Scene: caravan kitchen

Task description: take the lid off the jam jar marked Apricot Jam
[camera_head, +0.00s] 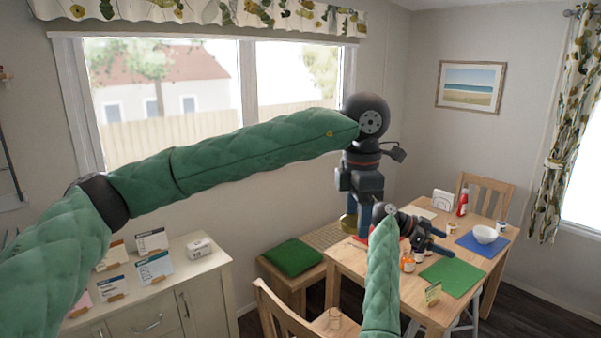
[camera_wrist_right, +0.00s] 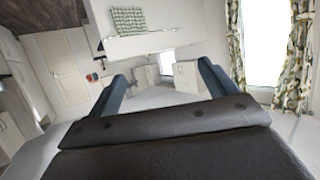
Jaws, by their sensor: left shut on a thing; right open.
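Small orange jars (camera_head: 407,262) stand on the table beside the green mat; their labels are too small to read, so I cannot tell which is Apricot Jam. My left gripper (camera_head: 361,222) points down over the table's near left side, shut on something. A yellowish thing (camera_head: 348,224) shows at its fingers, too small to name. My right gripper (camera_head: 444,243) is open above the table, close to the jars. In the right wrist view its fingers (camera_wrist_right: 166,82) are spread with nothing between them. My right arm hides part of the table.
The wooden table (camera_head: 345,262) also bears a green mat (camera_head: 453,276), a blue mat (camera_head: 477,246), a white bowl (camera_head: 485,234), a red bottle (camera_head: 462,204) and a small card (camera_head: 433,293). Chairs and a bench with a green cushion (camera_head: 292,257) surround it. A cabinet with cards stands left.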

